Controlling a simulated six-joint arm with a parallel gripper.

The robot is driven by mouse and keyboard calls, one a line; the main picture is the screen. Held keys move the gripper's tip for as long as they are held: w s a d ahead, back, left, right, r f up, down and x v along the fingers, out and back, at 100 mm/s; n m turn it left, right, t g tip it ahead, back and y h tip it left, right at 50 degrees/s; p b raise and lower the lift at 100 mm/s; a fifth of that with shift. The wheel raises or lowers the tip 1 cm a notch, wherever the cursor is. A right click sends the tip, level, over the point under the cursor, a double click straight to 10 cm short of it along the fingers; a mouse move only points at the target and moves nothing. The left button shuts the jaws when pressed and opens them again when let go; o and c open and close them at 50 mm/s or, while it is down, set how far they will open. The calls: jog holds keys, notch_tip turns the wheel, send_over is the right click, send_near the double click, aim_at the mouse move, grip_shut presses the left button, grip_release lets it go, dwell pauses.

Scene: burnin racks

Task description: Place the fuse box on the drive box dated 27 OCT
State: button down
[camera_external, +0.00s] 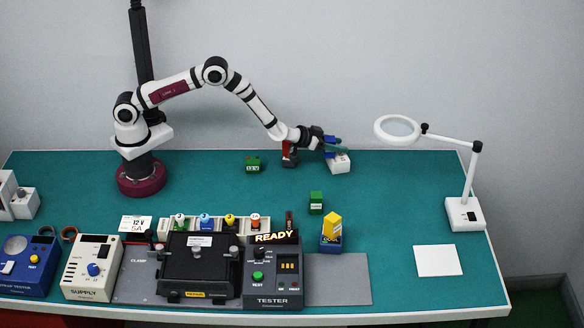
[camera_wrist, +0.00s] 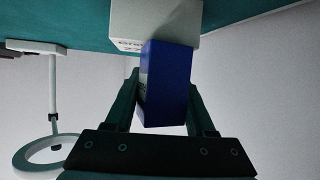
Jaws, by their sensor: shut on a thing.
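A blue box (camera_wrist: 165,90) is held between the two fingers of my gripper (camera_wrist: 160,100) in the wrist view; I take it for the fuse box, but its label is not readable. A pale grey-white box (camera_wrist: 183,18) lies just beyond it, with partly covered print that seems to include "27"; the month is hidden. In the external view my gripper (camera_external: 334,143) is over this white box (camera_external: 341,164) at the back right of the table. The blue box is at or just above the white box; I cannot tell whether they touch.
A dark red-and-black box (camera_external: 289,155) and a green box (camera_external: 253,166) stand to the left. A small green block (camera_external: 316,204) and a yellow block (camera_external: 332,225) on a blue base are nearer the front. A magnifier lamp (camera_external: 464,212) stands right. The tester (camera_external: 272,285) is in front.

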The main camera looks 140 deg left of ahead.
jog(key=shift+f, duration=0.1)
jog(key=shift+c, duration=1.1)
grip_release()
